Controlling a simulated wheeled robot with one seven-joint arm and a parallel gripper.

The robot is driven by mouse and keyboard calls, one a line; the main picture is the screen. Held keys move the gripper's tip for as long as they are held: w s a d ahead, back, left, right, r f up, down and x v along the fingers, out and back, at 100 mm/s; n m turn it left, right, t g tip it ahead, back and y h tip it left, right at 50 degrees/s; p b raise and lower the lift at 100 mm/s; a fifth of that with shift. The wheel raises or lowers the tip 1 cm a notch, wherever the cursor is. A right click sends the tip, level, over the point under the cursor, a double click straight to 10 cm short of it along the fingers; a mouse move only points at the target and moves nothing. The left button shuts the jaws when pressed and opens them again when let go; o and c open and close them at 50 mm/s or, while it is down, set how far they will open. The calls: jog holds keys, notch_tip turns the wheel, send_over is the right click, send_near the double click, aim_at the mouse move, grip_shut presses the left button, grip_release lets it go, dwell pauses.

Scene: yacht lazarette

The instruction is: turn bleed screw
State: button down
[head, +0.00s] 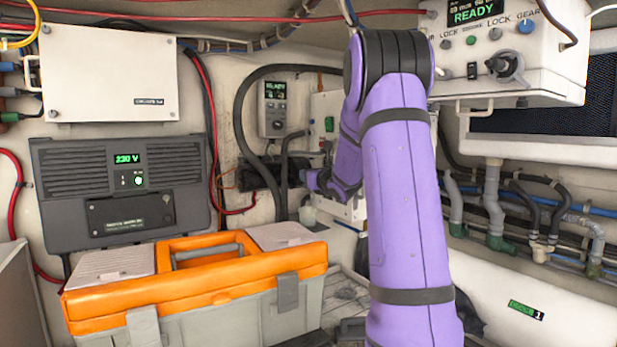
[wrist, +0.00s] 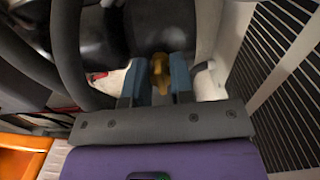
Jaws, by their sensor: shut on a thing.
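In the wrist view, a small brass-yellow screw (wrist: 160,72) sits between the two blue fingertips of my gripper (wrist: 157,80). My gripper is shut on it. The screw is at the edge of a dark, rounded body (wrist: 160,25), with more dark shapes around it. In the head view, my purple arm reaches to a black cylindrical unit (head: 262,175) on the back wall. My gripper (head: 312,180) is at the unit's right end there. The screw and the fingertips are too small or hidden to make out in that view.
Thick black hoses (head: 243,110) loop close to the unit and pass left of my gripper. An orange and grey toolbox (head: 200,280) stands in front at the left. A white control box (head: 510,55) hangs at upper right, above pipes (head: 495,205). A slatted panel (wrist: 285,80) borders the wrist view's right.

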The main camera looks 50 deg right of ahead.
jog(key=shift+f+m, duration=0.1)
jog(key=shift+m, duration=0.4)
jog(key=c, duration=1)
grip_release()
jog(key=shift+s, duration=0.1)
jog(key=v, duration=1)
jog(key=shift+s, duration=0.35)
